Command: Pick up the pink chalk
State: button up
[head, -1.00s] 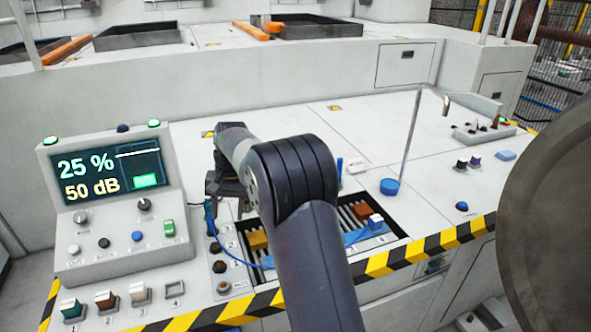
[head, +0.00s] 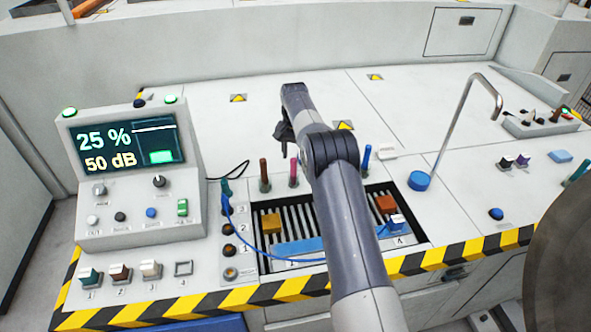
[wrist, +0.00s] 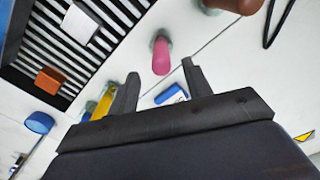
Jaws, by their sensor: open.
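The pink chalk (head: 293,172) stands upright on the white console top behind the slotted recess, between a brown chalk (head: 264,175) and my arm. In the wrist view the pink chalk (wrist: 161,55) shows ahead of my gripper (wrist: 160,82), roughly between the two fingers and beyond their tips. My gripper is open and empty; nothing is between its fingers. In the head view my gripper (head: 284,132) hangs just behind the chalk, partly hidden by my own arm.
A blue stick (head: 366,158) stands right of my arm. The slotted recess (head: 350,207) holds an orange-brown block (head: 385,203) and a yellow block (head: 271,223). A bent metal pipe (head: 462,120) rises at the right. A display console (head: 128,165) stands at the left.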

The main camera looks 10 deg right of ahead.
aim_at(294, 168)
jog(key=shift+s+a+f+p, duration=0.1)
jog(key=shift+f+p, duration=0.3)
jog(key=shift+f, duration=1.2)
jog(key=shift+a+f+p, duration=0.1)
jog(key=shift+f+p, duration=0.25)
jog(key=shift+f, duration=1.25)
jog(key=shift+c, duration=0.2)
jog(key=c, duration=0.9)
